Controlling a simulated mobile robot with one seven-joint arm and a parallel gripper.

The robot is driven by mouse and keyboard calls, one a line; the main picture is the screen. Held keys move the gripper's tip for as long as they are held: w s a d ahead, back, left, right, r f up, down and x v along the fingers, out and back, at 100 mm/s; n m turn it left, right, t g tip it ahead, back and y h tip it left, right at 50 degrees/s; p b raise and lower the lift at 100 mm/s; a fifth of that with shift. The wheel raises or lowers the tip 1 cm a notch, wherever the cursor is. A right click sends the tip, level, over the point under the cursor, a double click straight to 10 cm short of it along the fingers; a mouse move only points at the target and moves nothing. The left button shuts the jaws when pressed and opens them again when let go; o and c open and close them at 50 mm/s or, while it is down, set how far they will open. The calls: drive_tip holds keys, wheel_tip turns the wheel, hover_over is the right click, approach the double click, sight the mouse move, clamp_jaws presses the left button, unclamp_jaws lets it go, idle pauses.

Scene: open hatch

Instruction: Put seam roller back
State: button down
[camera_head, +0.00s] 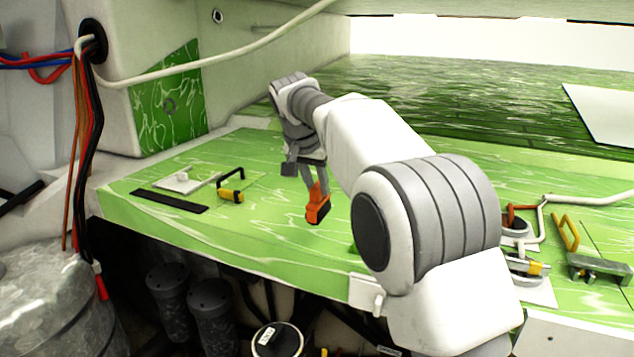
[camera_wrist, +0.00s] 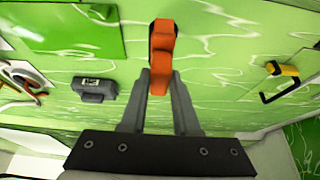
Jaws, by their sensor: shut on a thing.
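My gripper (camera_head: 315,187) is shut on an orange tool with dark parts (camera_head: 318,206), held at its fingertips over the green worktop (camera_head: 270,225). I cannot tell whether the tool touches the worktop. In the wrist view the orange tool (camera_wrist: 161,45) sits between the two grey fingers of my gripper (camera_wrist: 162,78). Its shape is partly hidden, so I cannot be sure it is the seam roller. Another tool, a bent black frame with a yellow part (camera_head: 231,190), lies on the worktop left of my gripper; it also shows at the right of the wrist view (camera_wrist: 282,80).
A black strip (camera_head: 168,201) and a white plate (camera_head: 185,182) lie at the left. A grey labelled block (camera_wrist: 94,90) lies beside my gripper. A yellow-handled grey tool (camera_head: 590,262) and hoses (camera_head: 530,215) are at the right. Cables (camera_head: 82,150) hang at the left.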

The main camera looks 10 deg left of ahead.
sight(315, 202)
drive_tip(key=shift+f+b, duration=1.7)
drive_tip(key=shift+f, duration=0.95)
drive_tip(key=shift+f, duration=0.25)
drive_tip(key=c, duration=0.6)
unclamp_jaws()
